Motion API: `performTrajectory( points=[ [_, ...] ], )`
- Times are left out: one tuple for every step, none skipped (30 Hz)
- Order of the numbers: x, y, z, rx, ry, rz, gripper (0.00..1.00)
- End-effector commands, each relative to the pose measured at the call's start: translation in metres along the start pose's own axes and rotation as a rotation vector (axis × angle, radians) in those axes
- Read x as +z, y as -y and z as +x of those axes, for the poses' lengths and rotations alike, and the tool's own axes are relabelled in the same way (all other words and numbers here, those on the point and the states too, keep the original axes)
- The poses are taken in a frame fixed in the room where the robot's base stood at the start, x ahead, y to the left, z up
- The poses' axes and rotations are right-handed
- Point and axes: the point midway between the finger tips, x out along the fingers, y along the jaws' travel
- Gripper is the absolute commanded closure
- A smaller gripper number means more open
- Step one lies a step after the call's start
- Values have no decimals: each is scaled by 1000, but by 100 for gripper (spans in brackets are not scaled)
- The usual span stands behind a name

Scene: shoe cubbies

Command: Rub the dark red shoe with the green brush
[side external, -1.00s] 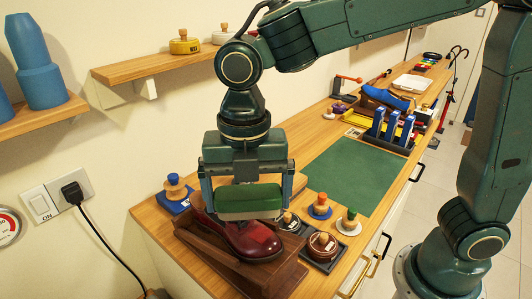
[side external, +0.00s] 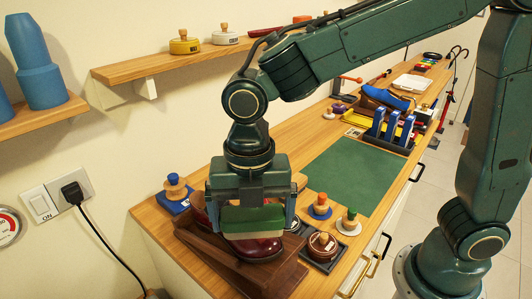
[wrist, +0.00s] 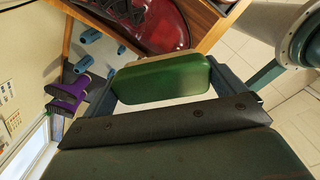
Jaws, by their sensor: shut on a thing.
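The dark red shoe (side external: 262,249) sits in a brown wooden tray (side external: 200,247) at the near end of the bench. It also shows at the top of the wrist view (wrist: 155,22). My gripper (side external: 252,215) is shut on the green brush (side external: 254,221) and holds it level over the shoe's toe. The brush also lies between my two fingers in the wrist view (wrist: 162,78). The brush hides much of the shoe's upper in the side view. I cannot tell whether the brush touches the shoe.
Wooden-knobbed pieces stand close by: a blue-based one (side external: 175,190) behind left, an orange-topped one (side external: 321,206) and a green-topped one (side external: 349,222) to the right. A round brown tin (side external: 322,246) sits in a dark tray. The green mat (side external: 354,174) is bare.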

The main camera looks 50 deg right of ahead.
Motion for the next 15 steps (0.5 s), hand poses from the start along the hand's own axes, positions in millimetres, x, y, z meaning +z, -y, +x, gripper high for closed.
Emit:
performTrajectory(
  points=[
    [0,0,5,-2,0,0,26],
    [0,0,8,-1,0,0,26],
    [0,0,11,-2,0,0,26],
    [0,0,14,-2,0,0,26],
    [0,0,17,-1,0,0,26],
    [0,0,20,-2,0,0,26],
    [0,0,23,-2,0,0,26],
    [0,0,26,-2,0,0,26],
    [0,0,29,-2,0,0,26],
    [0,1,36,-4,-1,0,26],
    [0,1,41,-5,-1,0,26],
    [3,2,42,-1,0,2,29],
    [5,4,44,0,0,3,29],
    [7,6,44,1,0,4,30],
    [10,9,42,2,1,4,30]
  ],
)
